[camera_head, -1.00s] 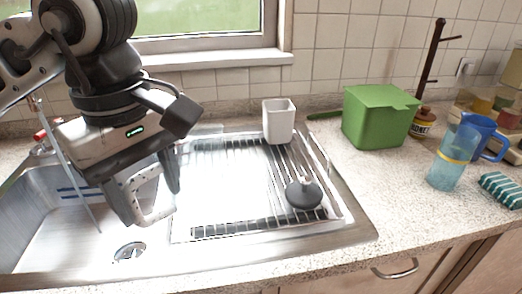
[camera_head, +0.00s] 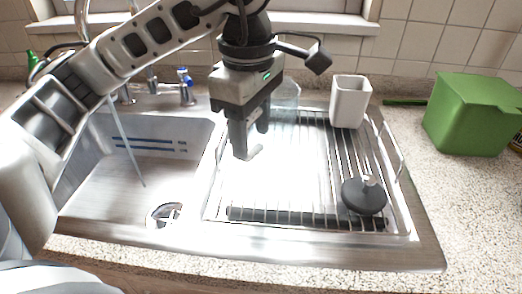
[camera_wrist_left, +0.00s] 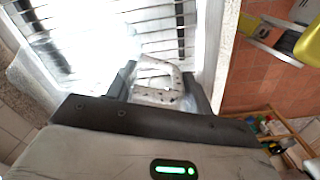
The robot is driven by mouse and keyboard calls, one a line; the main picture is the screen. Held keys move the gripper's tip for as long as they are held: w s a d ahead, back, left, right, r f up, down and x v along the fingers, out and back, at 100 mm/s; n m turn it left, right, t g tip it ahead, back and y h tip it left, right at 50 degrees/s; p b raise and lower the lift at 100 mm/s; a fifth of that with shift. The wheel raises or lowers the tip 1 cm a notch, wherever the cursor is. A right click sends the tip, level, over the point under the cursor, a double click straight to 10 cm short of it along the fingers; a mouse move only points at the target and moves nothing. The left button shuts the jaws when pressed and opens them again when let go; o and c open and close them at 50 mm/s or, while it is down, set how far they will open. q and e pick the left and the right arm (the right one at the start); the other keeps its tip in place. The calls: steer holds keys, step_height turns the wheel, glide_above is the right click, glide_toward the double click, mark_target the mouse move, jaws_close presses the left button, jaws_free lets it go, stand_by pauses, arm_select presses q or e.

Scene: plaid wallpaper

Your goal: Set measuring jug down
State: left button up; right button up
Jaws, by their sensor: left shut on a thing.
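My left gripper (camera_head: 250,150) hangs fingers down over the left part of the wire drying rack (camera_head: 310,218). In the left wrist view its fingers (camera_wrist_left: 158,88) are shut on a pale, see-through loop, which looks like the handle of the measuring jug (camera_wrist_left: 158,62). The jug's clear body is washed out against the bright rack, so its outline and whether its base touches the rack cannot be told. A clear rounded shape (camera_head: 286,95) shows behind the gripper; whether it belongs to the jug is unclear. My right gripper is not in view.
A white cup (camera_head: 349,102) stands at the rack's back. A dark round lid-like thing (camera_head: 364,197) sits at its front right. The sink basin (camera_head: 160,180) is on the left; a green box (camera_head: 472,115) stands on the counter at right. The rack's middle is clear.

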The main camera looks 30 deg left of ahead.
mark_target(260, 148)
arm_select(q)
steer(key=shift+w+f, duration=0.55)
steer(key=shift+f, duration=0.05)
steer(key=f, duration=0.2)
steer(key=w+f+p, duration=0.1)
steer(key=f, duration=0.1)
steer(key=shift+d, duration=0.1)
steer(key=shift+f+b, duration=0.3)
steer(key=shift+b, duration=0.1)
steer(key=o, duration=1.5)
steer(key=shift+s+r, duration=0.1)
steer(key=shift+r, duration=0.1)
